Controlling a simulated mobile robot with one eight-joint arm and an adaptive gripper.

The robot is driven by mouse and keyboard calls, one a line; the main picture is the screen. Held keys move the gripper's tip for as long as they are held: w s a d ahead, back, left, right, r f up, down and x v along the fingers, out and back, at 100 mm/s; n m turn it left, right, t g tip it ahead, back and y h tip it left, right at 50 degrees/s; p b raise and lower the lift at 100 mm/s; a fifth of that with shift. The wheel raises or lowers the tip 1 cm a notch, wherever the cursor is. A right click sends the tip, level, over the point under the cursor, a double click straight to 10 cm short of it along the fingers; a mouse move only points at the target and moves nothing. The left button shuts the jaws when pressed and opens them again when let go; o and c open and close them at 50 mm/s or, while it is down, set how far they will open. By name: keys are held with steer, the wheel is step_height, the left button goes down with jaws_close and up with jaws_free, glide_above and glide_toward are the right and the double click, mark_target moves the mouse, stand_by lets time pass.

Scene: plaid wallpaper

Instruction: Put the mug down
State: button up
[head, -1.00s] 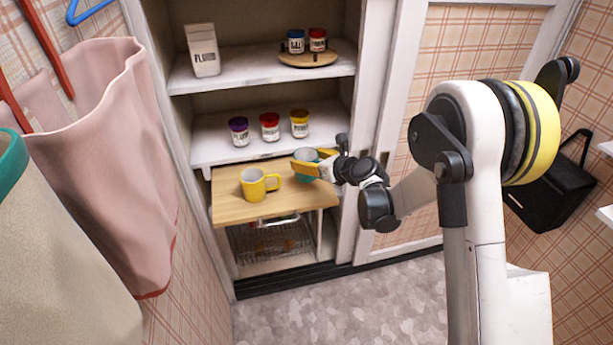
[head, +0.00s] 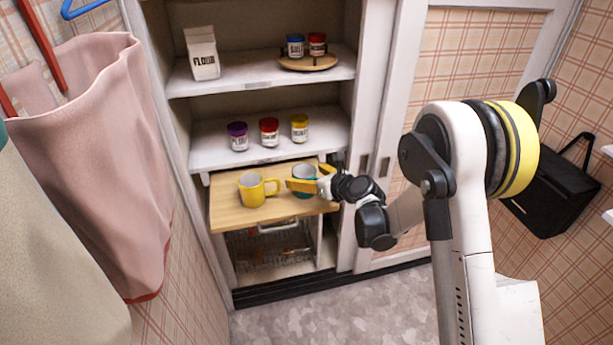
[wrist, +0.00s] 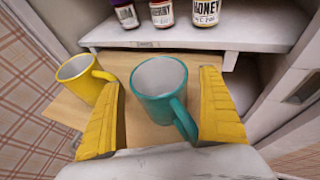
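The teal mug (head: 303,172) stands upright on the pull-out wooden board (head: 232,217), near its right part. In the wrist view the teal mug (wrist: 158,105) is between my two yellow fingers, its handle toward the right finger. My gripper (wrist: 160,110) is open, with a clear gap between the left finger and the mug; the handle is very close to the right finger. In the head view my gripper (head: 314,178) reaches in from the right, one finger in front of the mug and hiding part of it. The mug's base is partly hidden.
A yellow mug (head: 252,190) stands on the board just left of the teal mug, also in the wrist view (wrist: 82,82). Several jars line the shelf (head: 215,155) above the board. A wire basket (head: 270,247) is below. The board's front left is clear.

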steer(key=shift+r+p, duration=0.3)
steer(key=s+d+r+n+g+h+p, duration=0.1)
steer(key=s+d+r+n, duration=0.35)
steer(key=s, duration=0.25)
steer(key=s+d+r+n+h+p, duration=0.1)
steer(key=s+d+r+n, duration=0.25)
steer(key=s+r, duration=0.2)
steer(key=s+d+r+n+g+h+p, duration=0.1)
steer(key=s+d+r+n, duration=0.35)
steer(key=s, duration=0.25)
steer(key=s+d+r+n+h, duration=0.1)
steer(key=s+d+n, duration=0.3)
steer(key=s+n, duration=0.4)
steer(key=s+d+r+n+g+h, duration=0.1)
steer(key=s+d+n+h, duration=0.3)
steer(key=s+n, duration=0.3)
steer(key=s, duration=0.4)
steer(key=shift+s+d+n+g+h, duration=0.15)
steer(key=shift+d+n+g+h, duration=0.15)
steer(key=shift+d+n, duration=0.1)
steer(key=shift+o, duration=1.2)
